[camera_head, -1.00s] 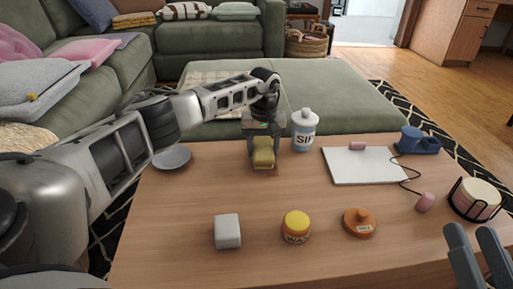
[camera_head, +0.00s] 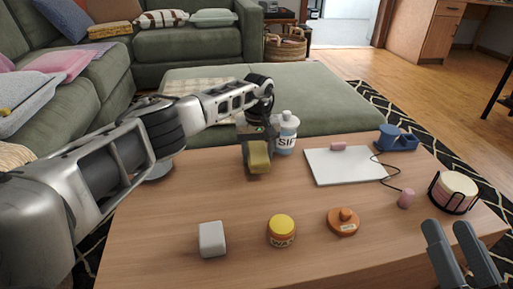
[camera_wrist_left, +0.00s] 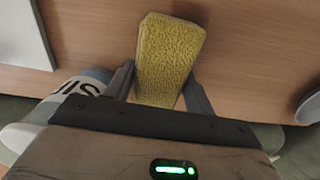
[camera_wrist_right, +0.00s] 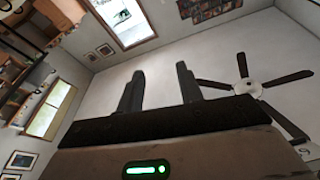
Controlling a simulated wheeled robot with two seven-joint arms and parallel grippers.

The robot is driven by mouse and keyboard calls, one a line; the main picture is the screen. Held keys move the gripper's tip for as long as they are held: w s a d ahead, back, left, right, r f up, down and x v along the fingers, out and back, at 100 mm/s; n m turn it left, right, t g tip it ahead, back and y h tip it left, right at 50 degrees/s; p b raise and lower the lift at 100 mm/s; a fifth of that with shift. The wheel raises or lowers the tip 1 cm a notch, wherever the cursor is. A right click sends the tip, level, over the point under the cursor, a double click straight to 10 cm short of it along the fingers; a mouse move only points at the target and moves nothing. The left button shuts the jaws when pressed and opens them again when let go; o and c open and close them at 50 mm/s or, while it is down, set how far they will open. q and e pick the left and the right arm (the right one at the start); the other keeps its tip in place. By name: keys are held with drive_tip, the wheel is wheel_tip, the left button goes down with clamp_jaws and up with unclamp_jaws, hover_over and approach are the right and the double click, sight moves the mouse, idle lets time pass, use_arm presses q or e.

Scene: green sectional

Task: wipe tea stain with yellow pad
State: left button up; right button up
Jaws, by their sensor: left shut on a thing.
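My left gripper (camera_head: 258,148) is shut on the yellow pad (camera_head: 259,159), over the far part of the wooden table (camera_head: 185,205). In the left wrist view the pad (camera_wrist_left: 168,58) sits between the two fingers. I cannot tell whether the pad touches the tabletop. I make out no tea stain; the arm and pad hide part of the table. My right gripper (camera_head: 458,235) is open and empty at the lower right. Its fingers (camera_wrist_right: 160,90) stand apart in the right wrist view, with walls and a ceiling fan beyond.
A white bottle (camera_head: 287,134) stands close right of the pad. A white board (camera_head: 345,167), blue holder (camera_head: 397,139) and rack (camera_head: 454,192) are to the right. A white block (camera_head: 212,239), wax jar (camera_head: 281,231) and orange lidded item (camera_head: 343,222) stand nearer. A plate (camera_head: 158,171) is partly hidden.

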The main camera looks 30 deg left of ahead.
use_arm(q)
drive_tip(key=shift+w+r+p, duration=0.1)
drive_tip(key=shift+r+p, duration=2)
drive_tip(key=shift+r, duration=0.1)
use_arm(e)
drive_tip(key=shift+w+a+r, duration=0.25)
drive_tip(key=shift+w+a, duration=0.05)
drive_tip(key=shift+a, duration=0.05)
use_arm(q)
drive_tip(key=shift+r, duration=0.1)
use_arm(e)
drive_tip(key=shift+r, duration=0.1)
